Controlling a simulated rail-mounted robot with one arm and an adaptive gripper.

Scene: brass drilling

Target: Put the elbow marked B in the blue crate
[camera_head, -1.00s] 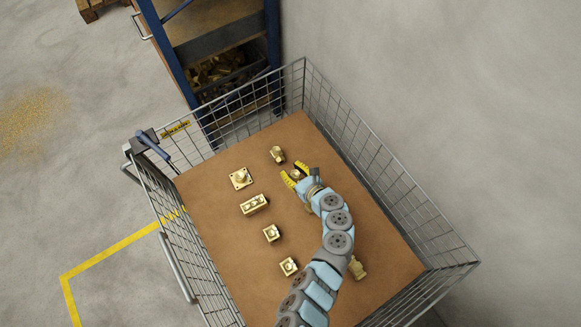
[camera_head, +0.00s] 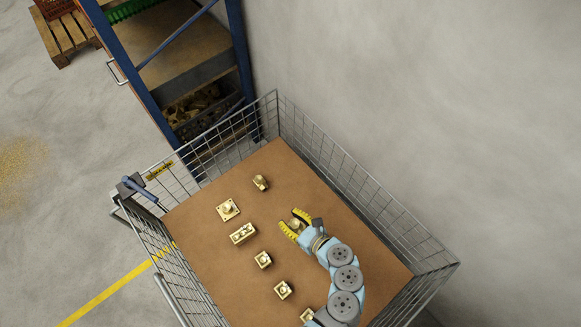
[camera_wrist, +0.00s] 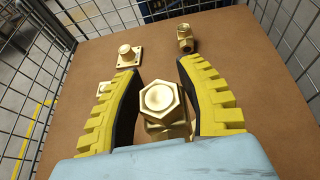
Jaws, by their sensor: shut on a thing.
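My gripper (camera_head: 292,220) has two yellow, ribbed fingers. It is shut on a brass fitting with a hexagonal end (camera_wrist: 160,98), which sits between the fingers in the wrist view. The head view shows only a small part of this fitting (camera_head: 296,224). I can read no letter on it, so I cannot tell whether it is the elbow marked B. It is over the brown board (camera_head: 350,235); whether it touches the board is unclear. Another angled brass fitting (camera_head: 260,182) lies beyond, also at the top of the wrist view (camera_wrist: 185,39). No blue crate is in view.
A flanged fitting (camera_head: 228,209), a brass block (camera_head: 242,233) and several smaller brass pieces (camera_head: 263,260) line the board's left side. Wire mesh walls (camera_head: 360,180) surround it. A blue-framed shelf (camera_head: 165,75) behind holds a green crate (camera_head: 130,10) and a dark crate of brass parts (camera_head: 200,108).

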